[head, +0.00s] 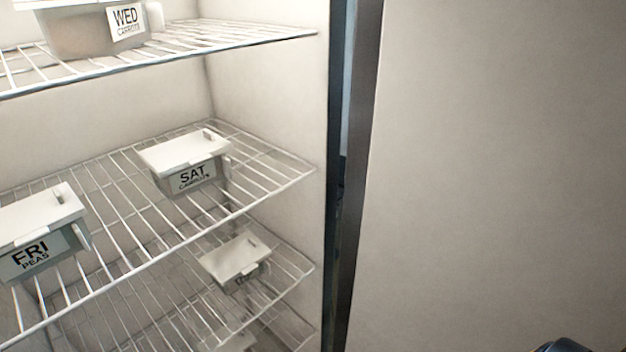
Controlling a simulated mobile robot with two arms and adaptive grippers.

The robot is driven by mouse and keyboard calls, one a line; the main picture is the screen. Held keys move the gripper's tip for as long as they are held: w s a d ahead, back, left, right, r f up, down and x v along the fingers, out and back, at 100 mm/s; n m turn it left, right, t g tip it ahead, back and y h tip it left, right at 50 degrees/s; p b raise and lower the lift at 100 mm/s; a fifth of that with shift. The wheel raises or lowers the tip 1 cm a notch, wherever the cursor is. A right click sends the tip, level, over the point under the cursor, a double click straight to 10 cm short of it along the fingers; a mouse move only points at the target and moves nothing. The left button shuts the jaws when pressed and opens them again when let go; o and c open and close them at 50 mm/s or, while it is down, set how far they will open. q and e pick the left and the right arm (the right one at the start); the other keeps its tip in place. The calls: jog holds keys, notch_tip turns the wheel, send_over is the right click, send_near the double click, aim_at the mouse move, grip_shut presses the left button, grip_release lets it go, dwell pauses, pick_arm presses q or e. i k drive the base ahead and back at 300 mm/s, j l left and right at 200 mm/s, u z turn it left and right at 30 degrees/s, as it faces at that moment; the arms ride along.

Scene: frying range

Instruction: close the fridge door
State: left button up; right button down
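The fridge (268,95) stands open in front of me, its lit interior filling the left and middle of the head view. The fridge door (490,170) is swung open on the right, its pale inner face toward me and a dark seal strip along its near-hinge edge. The door's handle and outer face are hidden. A small dark rounded part, likely of my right arm, shows at the bottom right edge in front of the door. Neither gripper's fingers can be seen.
Wire shelves (105,230) hold lidded containers: one marked WED carrots (95,35) on top, SAT carrots (185,165) and FRI peas (40,235) in the middle, and another (235,262) lower down. All sit inside the shelf edges, as far as seen.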

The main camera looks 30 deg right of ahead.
aim_at(484, 210)
jog(key=k+l, duration=0.1)
jog(key=l, duration=0.25)
jog(key=k+l, duration=0.1)
jog(key=l, duration=0.25)
jog(key=k+l+u, duration=0.1)
jog(key=l, duration=0.25)
jog(key=k+l, duration=0.15)
jog(key=l, duration=0.15)
jog(key=k+l+u, duration=0.1)
jog(key=l, duration=0.25)
